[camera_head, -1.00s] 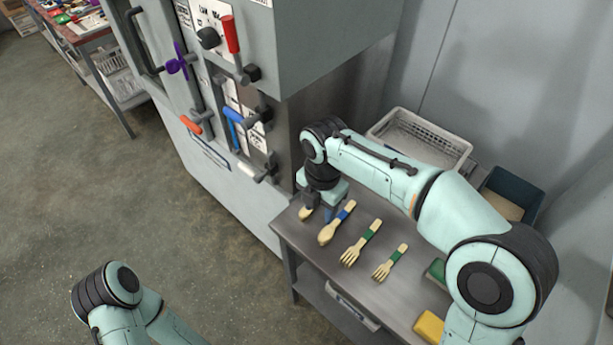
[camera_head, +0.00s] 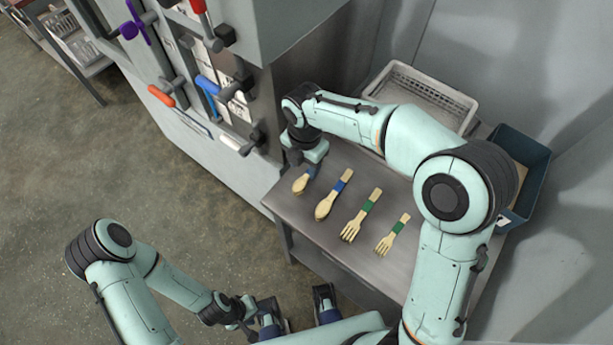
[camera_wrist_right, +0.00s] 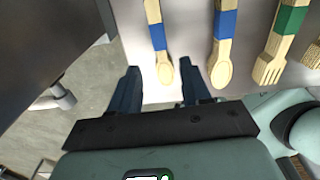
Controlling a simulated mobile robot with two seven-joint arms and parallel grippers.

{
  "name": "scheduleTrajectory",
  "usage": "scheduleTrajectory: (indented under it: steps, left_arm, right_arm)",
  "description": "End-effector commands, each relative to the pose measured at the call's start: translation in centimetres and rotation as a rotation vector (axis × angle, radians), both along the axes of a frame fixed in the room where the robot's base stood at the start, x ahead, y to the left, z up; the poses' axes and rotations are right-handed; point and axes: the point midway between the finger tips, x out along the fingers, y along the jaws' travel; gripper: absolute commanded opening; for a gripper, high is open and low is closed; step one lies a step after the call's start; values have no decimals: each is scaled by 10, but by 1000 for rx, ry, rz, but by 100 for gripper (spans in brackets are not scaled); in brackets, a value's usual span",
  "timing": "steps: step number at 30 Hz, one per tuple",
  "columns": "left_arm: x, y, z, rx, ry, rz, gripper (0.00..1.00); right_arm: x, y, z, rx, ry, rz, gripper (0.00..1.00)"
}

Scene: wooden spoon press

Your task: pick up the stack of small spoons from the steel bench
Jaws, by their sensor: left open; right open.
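The small spoons (camera_head: 302,183), pale wood with a blue band, lie at the left end of the steel bench (camera_head: 340,265) in the head view. They also show in the right wrist view (camera_wrist_right: 163,68), bowl end toward my gripper. My right gripper (camera_head: 299,160) is at their handle end in the head view, partly hiding them. In the right wrist view its open fingers (camera_wrist_right: 160,76) stand apart, with the bowl between and just beyond the tips; nothing is held. My left gripper (camera_head: 298,308) is open and empty, low in the head view, off the bench's front.
Right of the small spoons lie larger blue-banded spoons (camera_head: 331,198), then green-banded large forks (camera_head: 359,218) and small forks (camera_head: 392,236). A white basket (camera_head: 420,92) and a dark blue bin (camera_head: 530,165) stand behind. The grey press (camera_head: 285,30) rises at the left.

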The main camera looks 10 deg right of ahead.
Motion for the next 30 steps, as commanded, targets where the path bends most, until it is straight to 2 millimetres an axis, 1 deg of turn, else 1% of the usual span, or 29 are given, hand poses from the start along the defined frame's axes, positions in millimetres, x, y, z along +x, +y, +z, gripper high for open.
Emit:
scheduleTrajectory:
  steps: [2,6,10,13,20,21,23,24,25,30]
  left_arm:
    - [0,0,-1,0,0,0,43]
    - [-1,0,-4,0,1,0,43]
    - [-1,0,-6,0,1,0,43]
    - [-2,0,-7,1,1,0,43]
    - [-1,0,-6,1,1,0,43]
    - [-1,0,-6,1,1,0,43]
    - [-1,0,-6,1,1,0,43]
    - [-1,0,-6,1,1,0,43]
    - [-1,0,-6,1,1,0,43]
    - [-1,0,-6,0,1,0,43]
  right_arm:
    - [0,-1,-7,-1,2,0,47]
    - [-1,-4,-29,-3,4,0,47]
    - [-1,-4,-46,-1,2,0,47]
    - [-1,-4,-52,-1,2,1,47]
    - [0,-4,-52,0,0,0,47]
    - [0,-4,-52,0,0,0,34]
    - [0,-4,-52,0,0,0,15]
    - [0,-4,-52,0,0,0,2]
    - [0,-4,-52,0,0,0,0]
    - [0,-4,-52,0,0,0,0]
